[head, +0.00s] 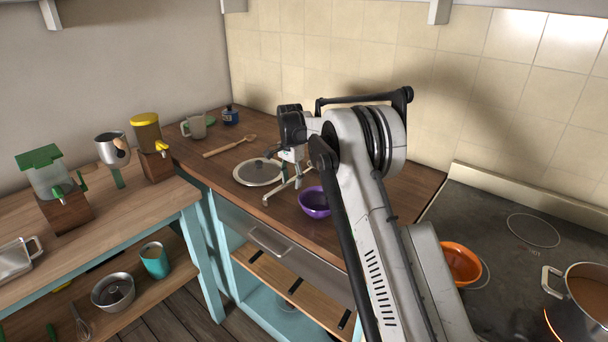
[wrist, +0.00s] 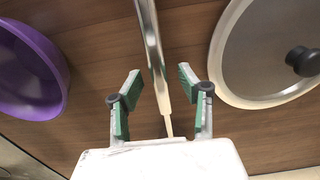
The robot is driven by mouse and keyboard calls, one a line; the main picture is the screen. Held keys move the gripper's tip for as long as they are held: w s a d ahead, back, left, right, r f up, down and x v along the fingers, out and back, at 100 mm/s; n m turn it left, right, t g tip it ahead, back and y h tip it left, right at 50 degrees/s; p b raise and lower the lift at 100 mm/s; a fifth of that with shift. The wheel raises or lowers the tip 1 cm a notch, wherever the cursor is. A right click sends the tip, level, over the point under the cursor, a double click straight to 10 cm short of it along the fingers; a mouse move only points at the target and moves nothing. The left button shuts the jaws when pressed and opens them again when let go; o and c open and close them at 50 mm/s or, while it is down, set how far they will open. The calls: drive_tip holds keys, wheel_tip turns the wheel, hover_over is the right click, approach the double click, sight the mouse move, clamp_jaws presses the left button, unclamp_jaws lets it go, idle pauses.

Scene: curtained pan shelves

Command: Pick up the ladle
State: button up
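A long, thin utensil handle (wrist: 153,45), grey metal with a pale end, runs down the wrist view; I take it for the ladle. In the head view my gripper (head: 287,188) is low over the wooden counter, between the pan lid and the purple bowl. I cannot tell its exact height above the handle.
The glass lid (head: 258,172) lies left of my gripper, and the purple bowl (head: 314,203) stands to its right. A wooden spoon (head: 230,147), a mug (head: 194,126) and a blue jar (head: 231,115) are farther back. An orange bowl (head: 460,264) and a pot (head: 583,300) are on the right.

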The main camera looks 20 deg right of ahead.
drive_tip(key=shift+c, duration=0.3)
clamp_jaws()
drive_tip(key=shift+r, duration=0.1)
